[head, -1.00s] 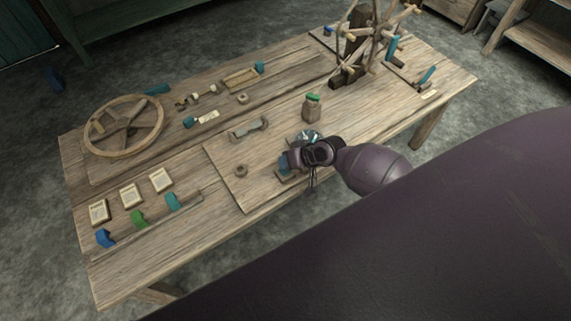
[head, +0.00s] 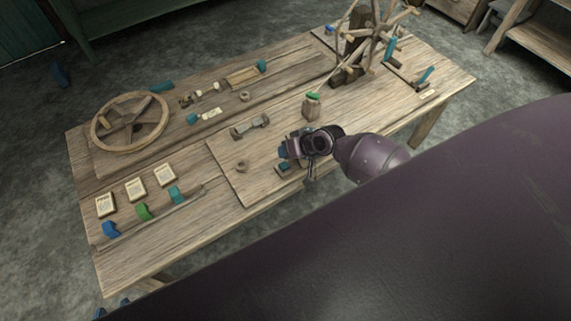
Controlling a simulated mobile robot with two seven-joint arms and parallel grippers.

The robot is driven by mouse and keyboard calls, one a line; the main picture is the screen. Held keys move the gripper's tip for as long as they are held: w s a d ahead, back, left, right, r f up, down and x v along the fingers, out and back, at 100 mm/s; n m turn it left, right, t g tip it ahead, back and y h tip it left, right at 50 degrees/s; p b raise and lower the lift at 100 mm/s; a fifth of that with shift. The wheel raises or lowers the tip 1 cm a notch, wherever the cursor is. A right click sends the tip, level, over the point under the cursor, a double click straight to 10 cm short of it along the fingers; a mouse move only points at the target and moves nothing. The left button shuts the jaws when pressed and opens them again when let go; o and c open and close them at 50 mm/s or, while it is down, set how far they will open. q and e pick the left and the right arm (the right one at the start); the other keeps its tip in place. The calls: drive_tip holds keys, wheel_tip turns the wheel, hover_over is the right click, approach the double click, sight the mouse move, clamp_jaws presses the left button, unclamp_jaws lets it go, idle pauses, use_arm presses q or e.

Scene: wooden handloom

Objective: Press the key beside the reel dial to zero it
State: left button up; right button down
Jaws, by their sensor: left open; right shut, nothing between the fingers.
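My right gripper (head: 284,152) is shut and empty, low over the front part of the raised board (head: 225,160), its arm coming in from the right. A small dark block with a teal top (head: 284,168) shows just below its blue fingertips; I cannot tell if this is the key, or whether they touch it. The dial face is not visible now; the gripper covers that spot. The wooden reel (head: 362,45) stands at the back right. Two blue tips at the bottom left edge look like my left gripper (head: 112,308), apart and open, mostly cut off.
A jar with a green lid (head: 312,106) stands behind the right gripper. A wooden holder (head: 250,128) and a small ring (head: 242,166) lie to its left. A spoked wheel (head: 130,148), cards (head: 136,189) and coloured clips (head: 143,211) occupy the table's left.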

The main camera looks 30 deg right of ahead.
drive_tip(key=shift+r+p, duration=0.6)
drive_tip(key=shift+r, duration=0.55)
use_arm(q)
drive_tip(key=r, duration=0.2)
drive_tip(key=shift+w+r, duration=0.3)
drive_tip(key=shift+w, duration=0.05)
drive_tip(key=shift+d+f, duration=0.1)
drive_tip(key=shift+f, duration=0.05)
use_arm(e)
drive_tip(key=shift+f, duration=0.1)
